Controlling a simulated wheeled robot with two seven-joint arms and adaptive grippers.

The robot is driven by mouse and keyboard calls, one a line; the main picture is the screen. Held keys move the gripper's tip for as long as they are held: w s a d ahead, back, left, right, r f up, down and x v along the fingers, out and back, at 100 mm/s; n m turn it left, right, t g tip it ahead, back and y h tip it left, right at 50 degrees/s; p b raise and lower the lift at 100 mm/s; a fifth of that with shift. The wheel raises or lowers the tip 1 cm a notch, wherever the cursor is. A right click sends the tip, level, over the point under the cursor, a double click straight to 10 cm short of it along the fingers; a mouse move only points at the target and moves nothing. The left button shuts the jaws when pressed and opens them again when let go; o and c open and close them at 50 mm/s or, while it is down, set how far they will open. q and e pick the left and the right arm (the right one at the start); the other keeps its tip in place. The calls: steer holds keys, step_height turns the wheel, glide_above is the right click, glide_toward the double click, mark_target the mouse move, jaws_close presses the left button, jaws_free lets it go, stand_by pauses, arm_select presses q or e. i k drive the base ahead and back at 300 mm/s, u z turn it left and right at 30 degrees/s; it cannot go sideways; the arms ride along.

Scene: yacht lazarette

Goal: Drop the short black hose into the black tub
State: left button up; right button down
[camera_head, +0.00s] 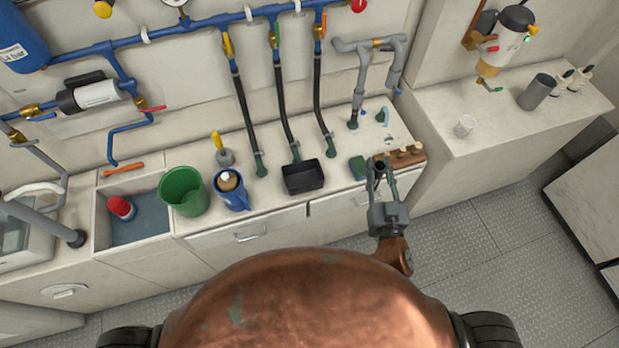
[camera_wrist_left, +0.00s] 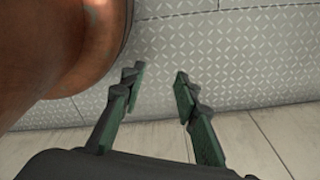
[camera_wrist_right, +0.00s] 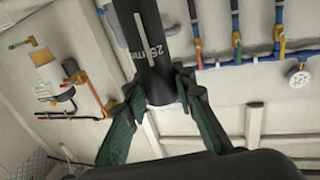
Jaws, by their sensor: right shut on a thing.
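The black tub (camera_head: 303,188) sits on the white counter, open side up, with a dark interior. My right gripper (camera_head: 380,168) is to the right of the tub, over the counter's front edge. In the right wrist view, the right gripper (camera_wrist_right: 160,98) is shut on the short black hose (camera_wrist_right: 143,35), a black tube with white "25 mm" marking, gripped near one end. In the head view the hose is hard to make out between the fingers. My left gripper (camera_wrist_left: 158,88) is open and empty over the floor in the left wrist view.
A green bucket (camera_head: 183,190), a blue jug (camera_head: 231,198) and a sink (camera_head: 140,228) with a red-topped item are left of the tub. Several black hoses hang from the blue pipe behind it. A green block (camera_head: 357,168) and brown rack (camera_head: 405,157) are near the right gripper.

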mark_target(308, 181)
steer(key=k, duration=1.15)
steer(key=u, duration=0.9)
steer(key=i, duration=1.5)
steer(key=z, duration=1.05)
